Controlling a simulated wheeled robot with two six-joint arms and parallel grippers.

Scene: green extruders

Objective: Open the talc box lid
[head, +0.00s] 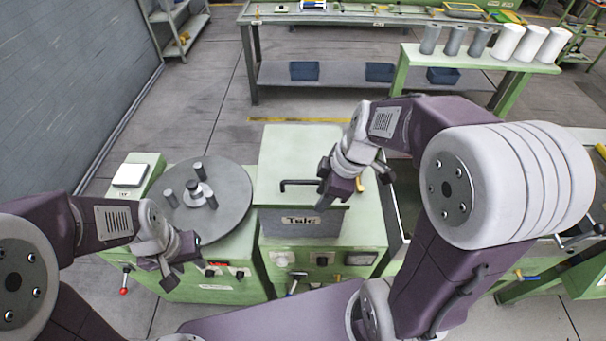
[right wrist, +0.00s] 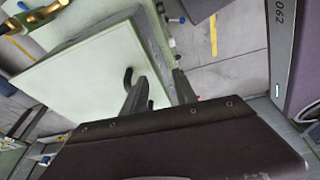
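The talc box (head: 327,227) is a grey box with a "Talc" label, set in a light green machine. Its pale green lid (head: 290,155) lies flat over it and also shows in the right wrist view (right wrist: 80,75). A black handle (head: 298,183) sits near the lid's front edge; part of it shows in the right wrist view (right wrist: 128,76), partly hidden by a finger. My right gripper (head: 328,197) is over the lid's front right, at the handle's right end. Its fingers (right wrist: 158,90) are apart. My left gripper (head: 158,274) is apart from the box, its fingers spread and empty.
A grey round turntable (head: 230,190) with dark cylinders stands left of the box. A white scale (head: 130,174) is beyond it. Grey and white rolls (head: 506,42) stand on a green bench at the back right. Knobs and levers (head: 292,284) are on the machine's front.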

